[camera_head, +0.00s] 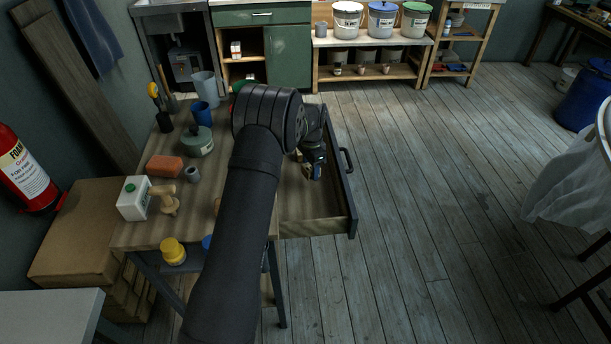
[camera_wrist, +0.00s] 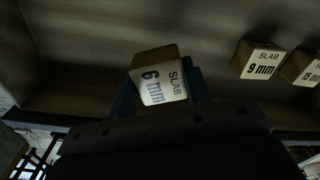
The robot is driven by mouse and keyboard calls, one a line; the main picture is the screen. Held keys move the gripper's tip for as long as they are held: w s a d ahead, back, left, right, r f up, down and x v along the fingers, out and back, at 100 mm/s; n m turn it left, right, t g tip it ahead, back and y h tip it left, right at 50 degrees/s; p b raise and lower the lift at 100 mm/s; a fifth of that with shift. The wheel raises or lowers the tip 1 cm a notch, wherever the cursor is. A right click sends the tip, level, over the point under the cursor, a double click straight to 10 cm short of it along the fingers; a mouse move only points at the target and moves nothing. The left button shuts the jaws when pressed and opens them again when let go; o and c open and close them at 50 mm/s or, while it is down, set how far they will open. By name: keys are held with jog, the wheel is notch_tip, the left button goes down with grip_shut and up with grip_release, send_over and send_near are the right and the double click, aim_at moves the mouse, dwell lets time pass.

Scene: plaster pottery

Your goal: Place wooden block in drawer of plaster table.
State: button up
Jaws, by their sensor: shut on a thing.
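The plaster table (camera_head: 150,236) stands at the left with its drawer (camera_head: 318,228) pulled out to the right. My gripper (camera_head: 312,172) is over the open drawer, pointing down. In the wrist view, my gripper (camera_wrist: 161,92) is shut on a wooden block (camera_wrist: 158,76) with a pale face reading "SLAB 6 mm". The block looks tilted between the dark fingers. Whether it touches the drawer floor I cannot tell. My arm hides part of the tabletop and drawer in the head view.
In the wrist view, a "9 mm" block (camera_wrist: 257,60) and another slab block (camera_wrist: 302,68) lie to the right. The tabletop holds a white container (camera_head: 133,198), a wooden tool (camera_head: 165,200), a red-brown brick (camera_head: 164,166) and a green-grey pot (camera_head: 197,142). The floor right of the drawer is clear.

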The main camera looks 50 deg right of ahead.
aim_at(307, 183)
jog(key=shift+w+f, duration=0.55)
jog(key=shift+w, duration=0.35)
jog(key=shift+f, duration=2)
jog(key=shift+f, duration=0.2)
jog(key=o, duration=1)
jog(key=shift+r, duration=0.1)
notch_tip(307, 183, up, 12)
jog(key=shift+r, duration=0.1)
